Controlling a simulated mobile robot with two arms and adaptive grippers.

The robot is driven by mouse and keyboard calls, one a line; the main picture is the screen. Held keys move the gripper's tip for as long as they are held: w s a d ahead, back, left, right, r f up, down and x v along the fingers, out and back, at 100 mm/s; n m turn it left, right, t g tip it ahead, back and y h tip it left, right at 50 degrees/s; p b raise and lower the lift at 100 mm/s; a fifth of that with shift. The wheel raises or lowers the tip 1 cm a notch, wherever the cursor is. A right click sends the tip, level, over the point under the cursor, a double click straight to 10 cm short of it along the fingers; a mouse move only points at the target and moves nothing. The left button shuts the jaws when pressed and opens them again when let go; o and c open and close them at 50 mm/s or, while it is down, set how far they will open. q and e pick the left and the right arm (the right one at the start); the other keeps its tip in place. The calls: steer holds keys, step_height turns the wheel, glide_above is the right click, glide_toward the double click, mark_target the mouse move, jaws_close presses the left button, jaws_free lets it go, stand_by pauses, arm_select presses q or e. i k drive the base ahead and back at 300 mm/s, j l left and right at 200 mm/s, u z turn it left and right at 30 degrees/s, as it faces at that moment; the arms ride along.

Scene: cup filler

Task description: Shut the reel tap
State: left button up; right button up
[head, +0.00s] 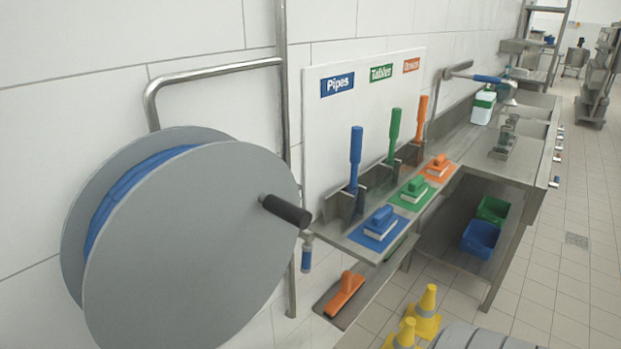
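A large grey hose reel (200,240) fills the left of the head view, with blue hose (125,185) wound between its discs. A dark crank handle (287,210) sticks out from the reel's face. A vertical metal pipe (283,100) runs on the wall behind the reel, and a bent pipe (215,73) goes behind the reel. A small fitting with a blue part (306,258) hangs beside the pipe, below the crank handle. I cannot tell whether it is the tap or whether it is open. Neither of my grippers is in view.
A steel shelf (350,243) with blue, green and orange brushes stands right of the reel. An orange brush (345,294) lies on a lower shelf. Yellow cones (424,315) stand on the floor. The tiled floor (575,270) at the right is clear.

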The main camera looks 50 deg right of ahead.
mark_target(306, 259)
steer(key=z, duration=1.55)
